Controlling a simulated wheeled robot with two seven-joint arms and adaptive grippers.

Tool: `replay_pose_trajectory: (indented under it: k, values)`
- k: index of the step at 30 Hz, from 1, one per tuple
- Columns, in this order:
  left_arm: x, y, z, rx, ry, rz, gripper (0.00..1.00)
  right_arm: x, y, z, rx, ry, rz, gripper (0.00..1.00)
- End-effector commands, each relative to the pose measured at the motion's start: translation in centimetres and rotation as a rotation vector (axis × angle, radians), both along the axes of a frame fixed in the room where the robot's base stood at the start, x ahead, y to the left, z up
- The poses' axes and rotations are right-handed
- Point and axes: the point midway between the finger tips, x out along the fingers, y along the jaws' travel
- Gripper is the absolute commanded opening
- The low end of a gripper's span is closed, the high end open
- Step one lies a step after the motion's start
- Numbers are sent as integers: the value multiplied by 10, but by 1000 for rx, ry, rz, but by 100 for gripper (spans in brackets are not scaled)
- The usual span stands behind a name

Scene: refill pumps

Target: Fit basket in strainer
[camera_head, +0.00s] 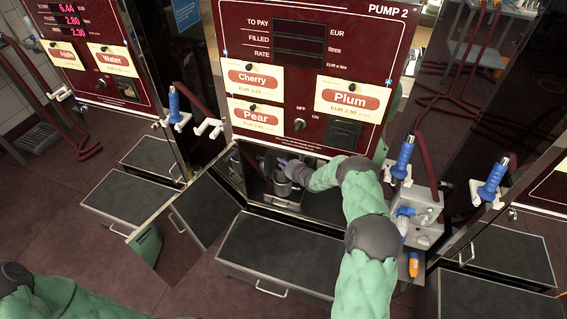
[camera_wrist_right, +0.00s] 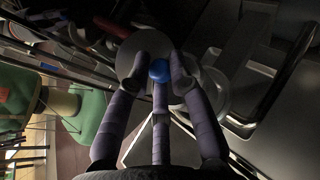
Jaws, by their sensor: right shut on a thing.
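My right gripper (camera_head: 287,166) is inside the open lower cabinet of pump 2. In the right wrist view its three purple-grey fingers (camera_wrist_right: 161,82) close around a blue knob on a round grey piece, which I take for the basket (camera_wrist_right: 133,52); its lower part is hidden. A grey metal cylinder, seemingly the strainer (camera_head: 283,186), stands in the cabinet just below the gripper. A pale round body shows to the right of the fingers in the wrist view (camera_wrist_right: 240,108). I cannot tell whether the basket touches the strainer. My left gripper is out of view.
The cabinet door (camera_head: 205,208) stands open to the left. A dark drawer-like box (camera_head: 275,252) juts out below the opening. Blue-handled nozzles (camera_head: 402,155) and a grey box (camera_head: 425,222) are to the right. The pump 2 panel (camera_head: 305,75) is above the opening.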

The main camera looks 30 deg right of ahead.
Motion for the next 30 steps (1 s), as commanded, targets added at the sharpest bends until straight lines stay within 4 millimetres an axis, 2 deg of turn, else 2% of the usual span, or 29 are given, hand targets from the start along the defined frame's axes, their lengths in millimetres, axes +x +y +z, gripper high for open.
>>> replay_pose_trajectory:
  k: [13, 30]
  values:
    - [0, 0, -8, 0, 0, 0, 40, 0, 0, -16, 0, 0, 0, 0]
    - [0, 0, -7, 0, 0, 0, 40, 0, 0, -35, 0, -1, 0, 0]
